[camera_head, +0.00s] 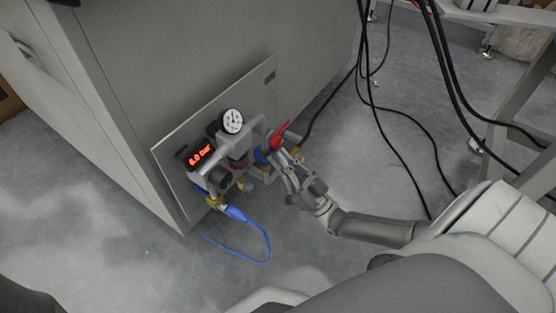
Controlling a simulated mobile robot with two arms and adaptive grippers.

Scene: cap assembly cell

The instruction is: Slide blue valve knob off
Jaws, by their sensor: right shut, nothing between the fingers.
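The blue valve knob (261,157) shows as a small blue patch on the right side of the valve assembly, below the red lever (280,135). My right gripper (280,162) comes in from the lower right, with its fingertips close beside the blue knob. It is shut with nothing held. The fingers partly hide this side of the valve; I cannot tell whether they touch the knob. My left gripper is not in view.
The assembly is on a panel of a grey cabinet (225,45), with a round gauge (232,121) and a red-lit pressure display (200,155). A blue connector (236,213) with a looping blue hose hangs below. Black cables lie at right. Grey floor is clear below.

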